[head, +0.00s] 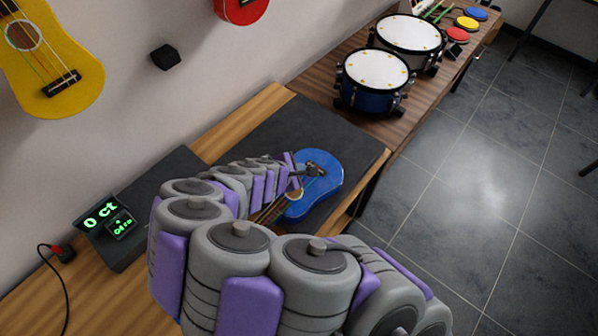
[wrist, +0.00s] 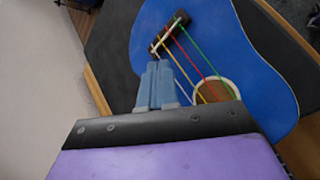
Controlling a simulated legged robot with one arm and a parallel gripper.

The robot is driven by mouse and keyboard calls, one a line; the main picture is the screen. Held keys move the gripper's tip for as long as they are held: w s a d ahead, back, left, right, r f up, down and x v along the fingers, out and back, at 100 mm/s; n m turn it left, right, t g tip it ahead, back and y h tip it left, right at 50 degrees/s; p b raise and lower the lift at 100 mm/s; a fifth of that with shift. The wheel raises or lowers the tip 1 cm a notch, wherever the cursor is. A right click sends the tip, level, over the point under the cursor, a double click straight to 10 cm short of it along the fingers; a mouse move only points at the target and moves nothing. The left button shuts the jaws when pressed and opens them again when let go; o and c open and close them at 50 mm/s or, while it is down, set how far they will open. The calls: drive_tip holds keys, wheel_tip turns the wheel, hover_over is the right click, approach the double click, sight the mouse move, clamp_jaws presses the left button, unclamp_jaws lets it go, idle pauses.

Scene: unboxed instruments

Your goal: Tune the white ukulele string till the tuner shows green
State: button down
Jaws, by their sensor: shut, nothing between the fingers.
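The blue ukulele (head: 324,188) lies on a black mat (head: 345,145); my arm hides much of its neck. In the wrist view the ukulele body (wrist: 235,50) shows white, orange, red and green strings running from the bridge (wrist: 168,36) past the sound hole. My gripper (wrist: 157,66) is shut and empty, its blue fingertips just by the bridge end of the white string (wrist: 180,76). I cannot tell whether they touch it. The tuner display (head: 102,216) reads "0 ct" in green, with smaller green text below. The tuning pegs are hidden.
A dark box (head: 160,185) stands beside the tuner, with a cable and red plug (head: 62,252) at its left. A blue drum (head: 372,82) and another drum (head: 408,36) stand on the farther bench. A yellow ukulele (head: 62,70) hangs on the wall.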

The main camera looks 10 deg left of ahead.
drive_tip(key=shift+f, duration=0.3)
drive_tip(key=shift+r, duration=0.1)
idle(0.3)
drive_tip(key=shift+r+p, duration=0.65)
drive_tip(key=shift+p, duration=0.05)
drive_tip(key=shift+r+p, duration=2)
drive_tip(key=shift+r, duration=0.5)
